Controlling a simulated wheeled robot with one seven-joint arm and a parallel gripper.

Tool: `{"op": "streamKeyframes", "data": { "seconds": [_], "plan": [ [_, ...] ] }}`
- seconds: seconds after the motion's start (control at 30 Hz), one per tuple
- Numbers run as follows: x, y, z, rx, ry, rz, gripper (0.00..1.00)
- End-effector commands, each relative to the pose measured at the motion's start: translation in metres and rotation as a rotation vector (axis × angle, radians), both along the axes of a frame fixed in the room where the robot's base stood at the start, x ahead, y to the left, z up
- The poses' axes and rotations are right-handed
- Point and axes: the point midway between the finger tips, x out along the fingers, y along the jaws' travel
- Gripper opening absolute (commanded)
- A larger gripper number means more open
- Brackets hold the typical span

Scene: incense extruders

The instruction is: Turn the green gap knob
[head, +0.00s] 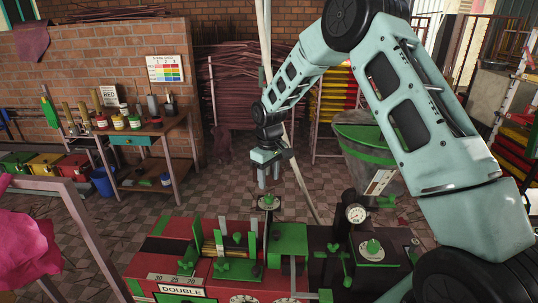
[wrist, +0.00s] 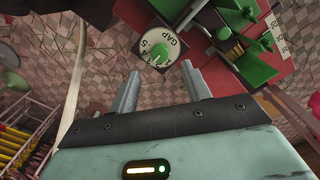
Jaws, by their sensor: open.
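The green gap knob (wrist: 159,52) sits on a round white dial marked GAP (wrist: 153,43) with numbers around it. In the head view the knob (head: 268,201) stands at the back edge of the red machine (head: 180,227). My gripper (head: 269,183) hangs fingers-down just above it, apart from it. In the wrist view my gripper (wrist: 160,72) has its two grey fingers spread with nothing between them, and the knob shows just beyond the fingertips, roughly in line with the gap. I cannot tell the exact height between them.
A pressure gauge (head: 356,213) and another green knob (head: 373,247) stand on the dark part of the machine. Green levers and blocks (head: 233,268) rise near the dial. A large hopper (head: 370,160) stands behind. A wooden bench (head: 150,130) is at the left, with open tiled floor between.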

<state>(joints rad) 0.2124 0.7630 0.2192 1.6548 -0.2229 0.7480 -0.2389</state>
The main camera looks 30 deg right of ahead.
Motion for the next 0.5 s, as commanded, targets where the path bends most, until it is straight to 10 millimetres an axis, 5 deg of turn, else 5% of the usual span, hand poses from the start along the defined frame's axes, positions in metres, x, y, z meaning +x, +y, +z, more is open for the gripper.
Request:
{"op": "streamKeyframes", "data": {
  "seconds": [0.3, 0.5],
  "plan": [
    [0.001, -0.001, 0.071, 0.000, -0.005, -0.002, 0.48],
    [0.001, -0.001, 0.098, -0.001, -0.004, 0.000, 0.48]
  ]
}}
